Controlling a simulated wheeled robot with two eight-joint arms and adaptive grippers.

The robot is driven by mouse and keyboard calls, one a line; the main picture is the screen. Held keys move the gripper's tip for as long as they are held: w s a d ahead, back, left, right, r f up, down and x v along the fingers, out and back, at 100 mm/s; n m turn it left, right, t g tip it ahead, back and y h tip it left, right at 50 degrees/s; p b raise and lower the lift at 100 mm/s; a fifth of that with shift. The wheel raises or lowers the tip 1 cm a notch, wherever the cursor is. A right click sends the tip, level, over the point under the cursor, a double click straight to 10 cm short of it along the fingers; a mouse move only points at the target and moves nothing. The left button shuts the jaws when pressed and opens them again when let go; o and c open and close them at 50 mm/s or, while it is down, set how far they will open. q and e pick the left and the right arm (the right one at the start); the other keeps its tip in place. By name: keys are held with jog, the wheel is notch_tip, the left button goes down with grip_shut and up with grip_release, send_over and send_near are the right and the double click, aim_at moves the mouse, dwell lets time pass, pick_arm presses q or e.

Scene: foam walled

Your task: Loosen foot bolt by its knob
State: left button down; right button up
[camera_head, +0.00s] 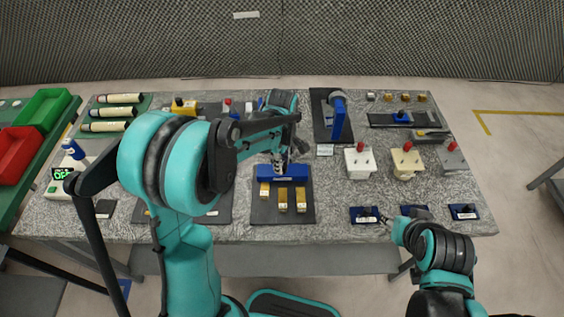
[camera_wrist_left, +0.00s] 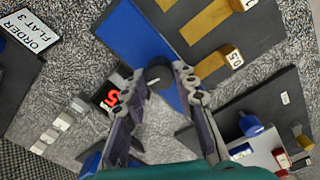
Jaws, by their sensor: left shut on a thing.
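My left gripper (camera_head: 280,164) reaches down at the back of a blue bar (camera_head: 292,178) on a dark plate (camera_head: 260,213). In the left wrist view a dark round knob (camera_wrist_left: 159,74) sits between its two fingers, next to the blue bar (camera_wrist_left: 135,35); the gripper is shut on this knob. The bolt under the knob is hidden. Brass blocks (camera_head: 283,198) stand in front of the bar. My right gripper (camera_head: 388,220) is low near the front table edge, beside a small blue block (camera_head: 366,214); its fingers are too small to read.
An order card (camera_wrist_left: 28,35) lies near the left gripper. Green and red bins (camera_head: 43,108) are far left.

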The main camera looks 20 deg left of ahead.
pick_arm(q)
jog(key=c, duration=1.2)
grip_release()
notch_tip(320, 180, up, 12)
jog(key=s+a+m+t, duration=0.1)
jog(key=s+m+t, duration=0.1)
jog(key=s+m, duration=0.3)
jog(key=s+f+m+t+b, duration=0.1)
jog(key=s+m+t, duration=0.1)
jog(key=s+m, duration=0.3)
jog(key=s+a+f+m+t, duration=0.1)
jog(key=s+m+t, duration=0.2)
jog(key=s+m, duration=0.2)
jog(key=shift+s+a+f, duration=0.1)
jog(key=shift+s+a, duration=0.05)
jog(key=shift+s, duration=0.35)
jog(key=shift+s+a, duration=0.15)
jog(key=shift+s, duration=0.35)
